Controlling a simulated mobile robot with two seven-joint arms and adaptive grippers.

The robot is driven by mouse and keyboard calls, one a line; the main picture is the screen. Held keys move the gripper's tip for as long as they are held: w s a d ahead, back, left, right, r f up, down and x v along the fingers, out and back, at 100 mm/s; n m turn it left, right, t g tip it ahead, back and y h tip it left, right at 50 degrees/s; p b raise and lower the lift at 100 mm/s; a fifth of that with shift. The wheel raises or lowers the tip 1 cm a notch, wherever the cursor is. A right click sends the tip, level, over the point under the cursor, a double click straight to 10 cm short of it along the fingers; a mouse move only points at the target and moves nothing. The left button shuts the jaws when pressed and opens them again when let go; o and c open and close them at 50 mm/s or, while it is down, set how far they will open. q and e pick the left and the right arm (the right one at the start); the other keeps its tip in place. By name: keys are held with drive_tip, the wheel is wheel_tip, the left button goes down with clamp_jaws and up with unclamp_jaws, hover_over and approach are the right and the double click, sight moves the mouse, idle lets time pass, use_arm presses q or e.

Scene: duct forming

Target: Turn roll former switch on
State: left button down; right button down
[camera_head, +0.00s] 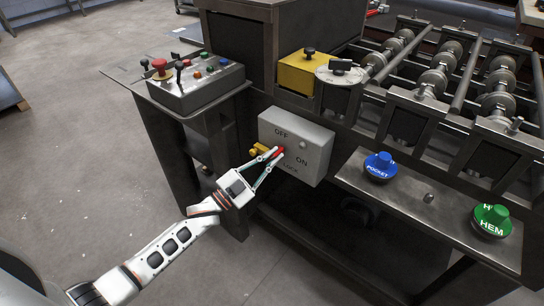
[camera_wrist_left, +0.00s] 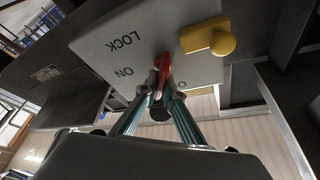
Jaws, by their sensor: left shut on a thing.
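The grey roll former switch box (camera_head: 306,150) hangs on the front of the machine, with OFF at its upper left and ON at its lower right. Its small red handle (camera_head: 280,151) is near the middle of the face. My left gripper (camera_head: 270,157) comes from the lower left and is shut on the red handle. In the left wrist view, the red handle (camera_wrist_left: 164,66) stands between the fingertips (camera_wrist_left: 160,92), and the labels LOCK and ON read upside down. I cannot tell which label the handle points to. My right gripper is out of view.
A yellow knob (camera_head: 258,149) sticks out at the box's left side; it also shows in the wrist view (camera_wrist_left: 208,38). A control panel (camera_head: 196,88) with buttons stands upper left. Blue POCKET (camera_head: 380,168) and green HEM (camera_head: 492,221) knobs sit on a right shelf.

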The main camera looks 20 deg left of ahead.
use_arm(q)
drive_tip(key=m+g+h, duration=0.1)
drive_tip(key=m, duration=0.2)
drive_tip(key=shift+m+g, duration=0.4)
drive_tip(key=m+g+p, duration=0.1)
drive_tip(key=m, duration=0.2)
drive_tip(key=m+g+p, duration=0.1)
drive_tip(key=m, duration=0.2)
drive_tip(key=shift+d+m, duration=0.1)
drive_tip(key=shift+m, duration=0.2)
drive_tip(key=shift+f+m+g+y+p, duration=0.25)
drive_tip(key=shift+m+g+p, duration=0.4)
drive_tip(key=shift+m, duration=0.35)
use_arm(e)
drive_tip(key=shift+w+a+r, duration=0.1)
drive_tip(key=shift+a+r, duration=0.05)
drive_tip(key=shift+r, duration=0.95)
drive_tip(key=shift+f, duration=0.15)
use_arm(q)
drive_tip(key=c, duration=2.2)
unclamp_jaws()
drive_tip(key=shift+s, duration=0.1)
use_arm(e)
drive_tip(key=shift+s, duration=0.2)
use_arm(q)
drive_tip(key=v, duration=1.2)
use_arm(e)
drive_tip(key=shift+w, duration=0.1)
